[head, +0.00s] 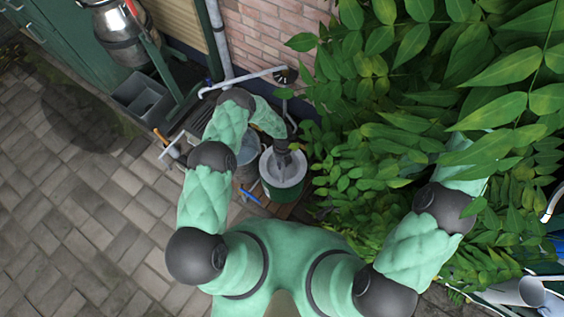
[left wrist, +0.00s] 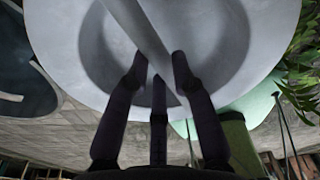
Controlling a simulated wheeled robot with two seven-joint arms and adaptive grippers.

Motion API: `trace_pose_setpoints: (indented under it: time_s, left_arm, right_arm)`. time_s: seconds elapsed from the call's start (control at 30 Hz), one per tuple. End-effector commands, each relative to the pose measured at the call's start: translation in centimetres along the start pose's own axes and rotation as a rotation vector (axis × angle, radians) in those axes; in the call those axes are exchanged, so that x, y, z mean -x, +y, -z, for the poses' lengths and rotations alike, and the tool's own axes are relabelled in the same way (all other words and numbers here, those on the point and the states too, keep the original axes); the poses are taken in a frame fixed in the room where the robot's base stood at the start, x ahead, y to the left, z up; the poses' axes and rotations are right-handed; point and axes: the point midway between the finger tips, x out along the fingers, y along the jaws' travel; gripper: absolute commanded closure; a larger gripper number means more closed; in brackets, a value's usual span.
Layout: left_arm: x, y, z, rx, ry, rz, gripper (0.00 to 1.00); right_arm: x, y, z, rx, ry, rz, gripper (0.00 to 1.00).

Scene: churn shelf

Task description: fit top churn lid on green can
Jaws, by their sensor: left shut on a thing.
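A pale grey churn lid (head: 283,176) shows in the head view over the green can (head: 283,192), covering its mouth. My left gripper (head: 283,150) comes down on the lid from above. In the left wrist view the lid (left wrist: 98,50) fills the top, and my left gripper (left wrist: 157,72) is shut on its bar handle (left wrist: 137,30). The green can (left wrist: 240,145) shows below the lid's right side there. I cannot tell whether the lid touches the can's rim. My right arm reaches into the leaves at the right; its gripper is hidden.
A grey bucket (head: 249,164) stands close left of the can. A blue-handled tool (head: 250,197) lies in front. Leafy branches (head: 400,120) crowd the right side. A metal churn (head: 125,35) and grey bins (head: 145,102) are at upper left. Paving (head: 90,220) is clear at left.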

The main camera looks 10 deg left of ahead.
Motion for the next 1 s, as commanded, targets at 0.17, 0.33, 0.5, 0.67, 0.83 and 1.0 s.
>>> trace_pose_setpoints:
  time_s: [0.17,0.33,0.5,0.67,0.83,1.0]
  left_arm:
    - [-0.28,0.01,-0.21,0.001,-0.003,0.0,1.0]
    - [-0.44,0.02,-0.22,0.001,-0.003,0.0,1.0]
    - [-0.43,0.02,-0.23,0.001,-0.003,0.0,0.73]
    - [-0.46,0.02,-0.2,0.001,-0.002,0.0,0.48]
    - [-0.5,0.01,-0.14,0.0,-0.001,0.0,0.48]
    - [-0.25,0.01,-0.08,0.0,0.0,0.0,0.48]
  right_arm:
    - [0.02,0.0,0.0,0.0,0.0,0.0,1.0]
    - [0.02,-0.01,0.0,0.0,0.0,0.0,1.0]
    - [0.02,-0.01,0.0,0.0,0.0,0.0,1.0]
    - [0.01,-0.01,0.0,0.0,0.0,0.0,1.0]
    - [0.01,0.0,0.0,0.0,0.0,0.0,1.0]
    - [0.0,0.0,0.01,0.0,0.0,0.0,1.0]
